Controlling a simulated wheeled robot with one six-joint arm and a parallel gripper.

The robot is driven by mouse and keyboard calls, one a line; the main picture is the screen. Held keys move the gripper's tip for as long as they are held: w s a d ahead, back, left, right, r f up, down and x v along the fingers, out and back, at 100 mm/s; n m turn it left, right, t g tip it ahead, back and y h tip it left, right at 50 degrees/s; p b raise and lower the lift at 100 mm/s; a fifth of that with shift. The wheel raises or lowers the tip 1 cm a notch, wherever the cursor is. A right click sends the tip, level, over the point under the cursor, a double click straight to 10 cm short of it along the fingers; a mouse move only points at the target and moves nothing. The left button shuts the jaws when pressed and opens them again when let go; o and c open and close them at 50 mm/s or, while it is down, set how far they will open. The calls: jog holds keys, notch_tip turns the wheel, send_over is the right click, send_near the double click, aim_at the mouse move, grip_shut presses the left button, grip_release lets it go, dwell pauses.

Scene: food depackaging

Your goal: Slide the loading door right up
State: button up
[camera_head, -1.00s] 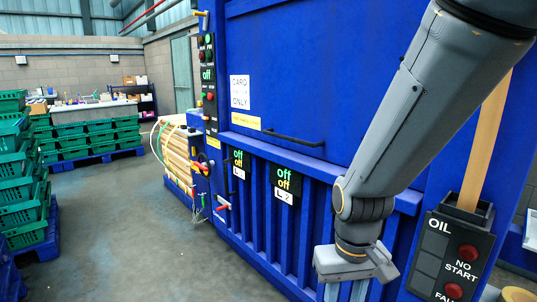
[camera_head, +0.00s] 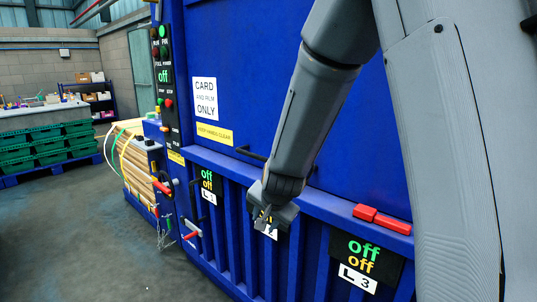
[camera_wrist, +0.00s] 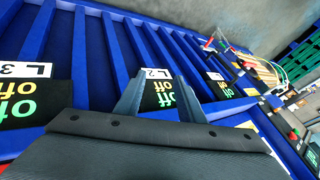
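The loading door looks to be the large flat blue upper panel (camera_head: 228,50) of the blue machine, with the white "CARD and film ONLY" sign (camera_head: 205,98) on it. A black bar handle (camera_head: 249,154) runs low across the panel. My arm covers its middle. My gripper (camera_head: 264,224) hangs below the handle, in front of the ribbed lower panel and the L2 display. In the wrist view its two fingers (camera_wrist: 160,92) are apart with nothing between them, and the L2 display (camera_wrist: 163,92) shows behind the gap. The handle cannot be made out in the wrist view.
A blue ledge with red blocks (camera_head: 383,219) runs below the door, above the L3 display (camera_head: 358,262). At left, red-handled levers (camera_head: 192,235) stick out beside a strapped bale (camera_head: 137,170). Green crates (camera_head: 45,148) stand further back. Open floor (camera_head: 70,235) lies front left.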

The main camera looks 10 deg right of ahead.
jog(key=w+d+r+m+t+h+p, duration=0.1)
jog(key=w+r+m+t+h+p, duration=0.3)
jog(key=w+m, duration=0.45)
jog(key=w+d+r+m+t+h+p, duration=0.1)
jog(key=w+r+m+t+h+p, duration=0.15)
jog(key=w+r+m+h, duration=0.45)
jog(key=w+d, duration=0.1)
jog(key=w, duration=0.2)
jog(key=w+d+f+y+p, duration=0.1)
jog(key=w, duration=0.1)
jog(key=w+d+f+m+y, duration=0.1)
jog(key=w, duration=0.2)
jog(key=shift+w+d+f+p, duration=0.25)
jog(key=shift+w+d+p, duration=0.05)
jog(key=shift+w+d, duration=0.1)
jog(key=shift+c, duration=0.2)
grip_shut()
